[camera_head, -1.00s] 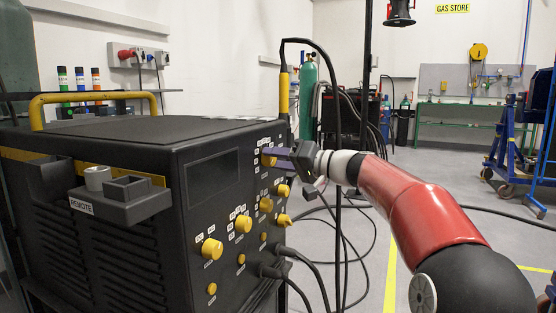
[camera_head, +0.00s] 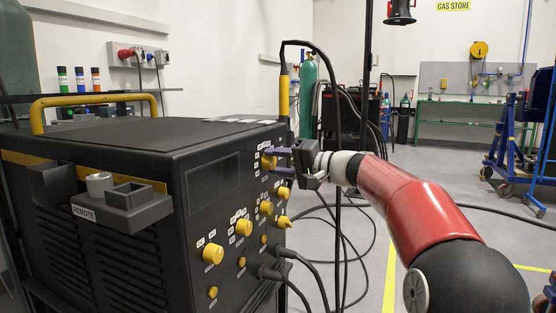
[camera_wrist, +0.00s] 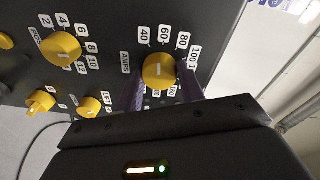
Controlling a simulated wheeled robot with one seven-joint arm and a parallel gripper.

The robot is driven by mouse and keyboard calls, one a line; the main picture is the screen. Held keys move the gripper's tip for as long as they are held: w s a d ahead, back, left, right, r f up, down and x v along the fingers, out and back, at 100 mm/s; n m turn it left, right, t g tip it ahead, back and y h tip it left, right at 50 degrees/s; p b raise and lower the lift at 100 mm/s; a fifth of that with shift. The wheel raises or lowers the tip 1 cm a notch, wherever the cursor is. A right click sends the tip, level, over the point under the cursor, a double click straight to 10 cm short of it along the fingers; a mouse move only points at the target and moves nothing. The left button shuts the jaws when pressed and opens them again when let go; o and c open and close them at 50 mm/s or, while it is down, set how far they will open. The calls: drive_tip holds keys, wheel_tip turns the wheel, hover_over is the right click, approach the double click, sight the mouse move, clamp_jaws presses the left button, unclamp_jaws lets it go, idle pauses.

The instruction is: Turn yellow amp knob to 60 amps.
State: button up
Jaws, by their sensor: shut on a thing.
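The yellow amp knob (camera_wrist: 160,70) sits on the welder's black front panel, beside an AMPS label, with 40, 60, 80 and 100 marks around it. A short white line on its face runs roughly up and down the wrist picture, towards the 60 side; the exact reading is hard to tell. In the head view the knob (camera_head: 267,161) is at the panel's upper right. My gripper (camera_wrist: 162,85) is shut on it, one purple finger on each side. In the head view my gripper (camera_head: 274,160) reaches it from the right, and the fingers partly cover the dial labels.
Another yellow knob (camera_wrist: 62,47) with number labels is beside it, and several more yellow knobs are on the panel. Black cables (camera_head: 300,262) leave the panel's lower front. The REMOTE holder (camera_head: 122,203) juts from the welder's side. Floor to the right is partly open.

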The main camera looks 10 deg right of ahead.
drive_tip(key=shift+m, duration=0.6)
drive_tip(key=o, duration=1)
drive_tip(key=shift+c, duration=0.2)
drive_tip(key=v, duration=0.8)
drive_tip(key=shift+w, duration=0.1)
